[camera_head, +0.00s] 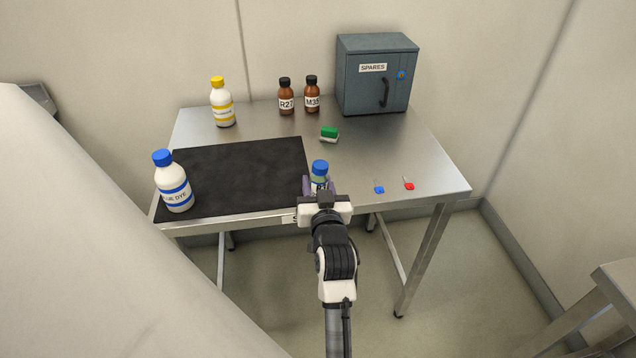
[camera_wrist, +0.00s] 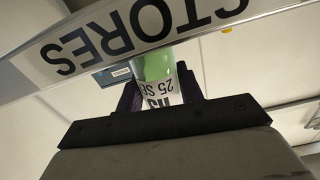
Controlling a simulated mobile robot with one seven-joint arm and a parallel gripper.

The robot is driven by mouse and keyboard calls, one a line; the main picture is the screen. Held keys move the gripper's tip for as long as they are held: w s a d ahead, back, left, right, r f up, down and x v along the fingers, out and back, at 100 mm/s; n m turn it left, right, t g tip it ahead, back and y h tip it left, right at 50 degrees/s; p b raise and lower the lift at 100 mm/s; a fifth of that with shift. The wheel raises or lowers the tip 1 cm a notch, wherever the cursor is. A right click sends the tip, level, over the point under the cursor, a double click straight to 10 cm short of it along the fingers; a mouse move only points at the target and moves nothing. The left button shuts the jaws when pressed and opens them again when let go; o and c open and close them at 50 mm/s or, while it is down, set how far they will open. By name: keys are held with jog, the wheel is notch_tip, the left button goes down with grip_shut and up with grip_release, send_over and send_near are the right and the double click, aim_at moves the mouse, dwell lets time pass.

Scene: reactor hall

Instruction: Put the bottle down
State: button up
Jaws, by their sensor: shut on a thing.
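My gripper (camera_head: 319,187) is shut on a small bottle (camera_head: 320,170) with a blue cap at the front edge of the steel table (camera_head: 385,150). The bottle also shows between the dark fingers in the wrist view (camera_wrist: 157,68), with green contents and a white label partly readable as "25 SE". Its base is hidden in the head view, so I cannot tell whether it touches the table. The front edge bears a "STORES" strip, seen in the wrist view (camera_wrist: 125,38).
A black mat (camera_head: 240,170) covers the table's left front, with a blue dye bottle (camera_head: 173,182) on it. Behind are a yellow-capped bottle (camera_head: 222,103), brown bottles (camera_head: 286,97) (camera_head: 312,95) and a SPARES cabinet (camera_head: 376,75).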

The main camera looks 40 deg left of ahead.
jog(key=shift+r, duration=0.1)
jog(key=shift+c, duration=0.2)
notch_tip(320, 180, up, 20)
dwell(0.4)
